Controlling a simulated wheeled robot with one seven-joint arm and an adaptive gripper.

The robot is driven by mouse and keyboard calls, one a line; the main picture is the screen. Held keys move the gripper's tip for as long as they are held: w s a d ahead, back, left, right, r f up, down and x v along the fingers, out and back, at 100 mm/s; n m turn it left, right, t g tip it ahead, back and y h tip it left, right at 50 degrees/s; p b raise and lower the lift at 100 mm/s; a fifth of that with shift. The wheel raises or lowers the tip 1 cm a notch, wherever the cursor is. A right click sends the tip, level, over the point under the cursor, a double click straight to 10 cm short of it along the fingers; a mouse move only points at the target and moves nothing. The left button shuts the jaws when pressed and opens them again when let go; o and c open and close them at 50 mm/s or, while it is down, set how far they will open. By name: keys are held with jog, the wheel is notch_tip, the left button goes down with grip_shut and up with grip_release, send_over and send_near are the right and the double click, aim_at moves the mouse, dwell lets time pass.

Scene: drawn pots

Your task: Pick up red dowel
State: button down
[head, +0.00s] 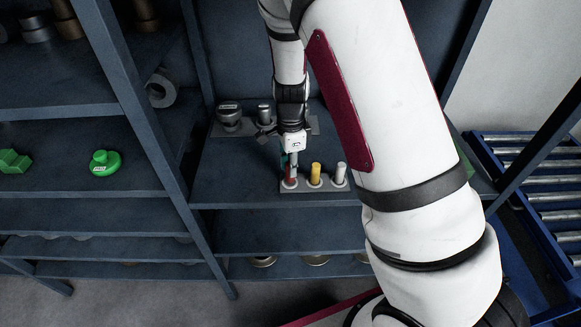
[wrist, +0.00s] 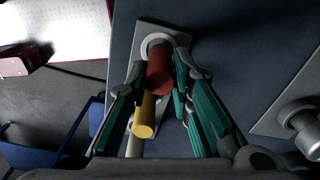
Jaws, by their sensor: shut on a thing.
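The red dowel (head: 290,174) stands upright in the left holder of a light grey base plate (head: 327,185) on the shelf. My gripper (head: 291,160) points down over it with its fingers around its upper part. In the wrist view the red dowel (wrist: 159,75) lies between the two teal-padded fingers of my gripper (wrist: 162,98), which are shut on it. Its lower end is still at the round holder (wrist: 157,44). A yellow dowel (head: 315,171) stands just to the right, and it also shows in the wrist view (wrist: 145,118).
A white dowel (head: 340,172) stands right of the yellow one. Behind, a grey plate (head: 312,124) holds dark metal parts (head: 229,115). A shelf post (head: 205,60) rises at left. Green parts (head: 104,162) lie on the left shelf. A roller conveyor (head: 540,190) is at right.

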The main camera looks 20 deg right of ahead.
jog(key=shift+r, duration=0.45)
jog(key=shift+s+r, duration=0.2)
jog(key=shift+r, duration=0.3)
jog(key=shift+s+r, duration=0.15)
jog(key=shift+r, duration=0.35)
jog(key=s+r, duration=0.1)
jog(key=s, duration=1.4)
jog(key=shift+s+r, duration=0.15)
jog(key=shift+s, duration=0.05)
jog(key=shift+d, duration=0.1)
